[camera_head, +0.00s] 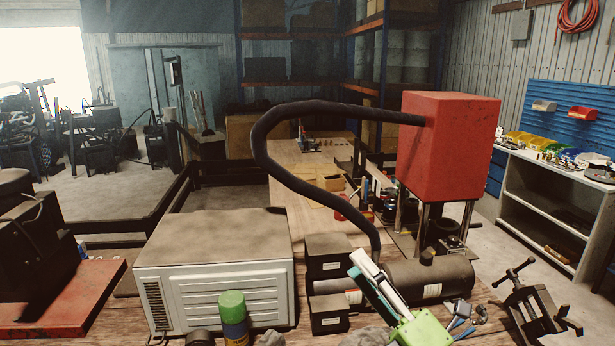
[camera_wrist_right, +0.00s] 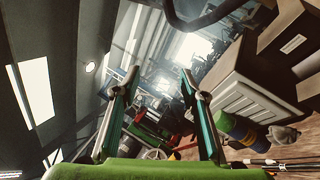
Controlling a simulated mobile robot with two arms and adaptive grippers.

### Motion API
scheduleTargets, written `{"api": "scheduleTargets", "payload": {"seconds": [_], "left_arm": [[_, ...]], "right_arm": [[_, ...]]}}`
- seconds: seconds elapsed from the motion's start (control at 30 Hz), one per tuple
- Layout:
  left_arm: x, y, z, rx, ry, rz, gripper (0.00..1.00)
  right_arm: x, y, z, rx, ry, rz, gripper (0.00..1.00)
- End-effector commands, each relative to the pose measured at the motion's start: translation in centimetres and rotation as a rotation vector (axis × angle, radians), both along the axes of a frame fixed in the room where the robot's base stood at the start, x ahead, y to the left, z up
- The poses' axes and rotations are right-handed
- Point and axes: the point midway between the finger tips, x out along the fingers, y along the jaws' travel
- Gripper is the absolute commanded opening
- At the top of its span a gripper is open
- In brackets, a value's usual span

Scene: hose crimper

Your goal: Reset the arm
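My right gripper (camera_head: 368,275) shows at the bottom of the head view, green at its base with pale fingers pointing up and to the left. In the right wrist view the gripper (camera_wrist_right: 158,82) has its two fingers well apart, with nothing between them. The red hose crimper (camera_head: 446,148) stands on legs behind and to the right of it. A thick black hose (camera_head: 262,150) loops from the crimper down towards the bench. My left gripper is not in view.
A white metal box (camera_head: 215,280) stands on the bench at left, with a green-capped can (camera_head: 233,318) in front. Black boxes (camera_head: 328,312), a dark cylinder (camera_head: 432,278), pliers (camera_head: 458,318) and a vise (camera_head: 533,308) lie near my right gripper.

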Motion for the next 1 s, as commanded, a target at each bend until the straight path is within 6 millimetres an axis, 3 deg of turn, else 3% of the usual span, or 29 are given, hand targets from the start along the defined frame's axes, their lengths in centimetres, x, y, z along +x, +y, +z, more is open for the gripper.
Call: {"api": "scheduleTargets", "payload": {"seconds": [0.13, 0.27, 0.37, 0.5, 0.7, 0.9, 1.0], "left_arm": [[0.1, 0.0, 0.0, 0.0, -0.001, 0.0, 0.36], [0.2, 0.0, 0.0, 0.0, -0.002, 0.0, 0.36], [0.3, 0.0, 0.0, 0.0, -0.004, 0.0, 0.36], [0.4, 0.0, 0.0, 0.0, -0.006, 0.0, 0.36], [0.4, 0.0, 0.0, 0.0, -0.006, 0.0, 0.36], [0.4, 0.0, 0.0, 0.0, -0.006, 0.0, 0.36], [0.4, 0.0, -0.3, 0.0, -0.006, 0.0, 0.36]], "right_arm": [[0.6, -5.6, -5.3, 0.364, 0.34, -0.185, 0.4], [-1.3, -9.9, -12.7, 0.657, 0.653, -0.36, 0.4], [-4.8, -12.0, -19.1, 0.859, 0.896, -0.505, 0.4], [-11.5, -13.0, -26.7, 1.08, 1.197, -0.7, 0.4], [-20.2, -12.3, -32.3, 1.251, 1.489, -0.909, 0.4], [-27.4, -11.1, -34.9, 1.343, 1.697, -1.077, 0.4], [-29.9, -10.5, -36.3, 1.366, 1.772, -1.142, 0.4]]}}
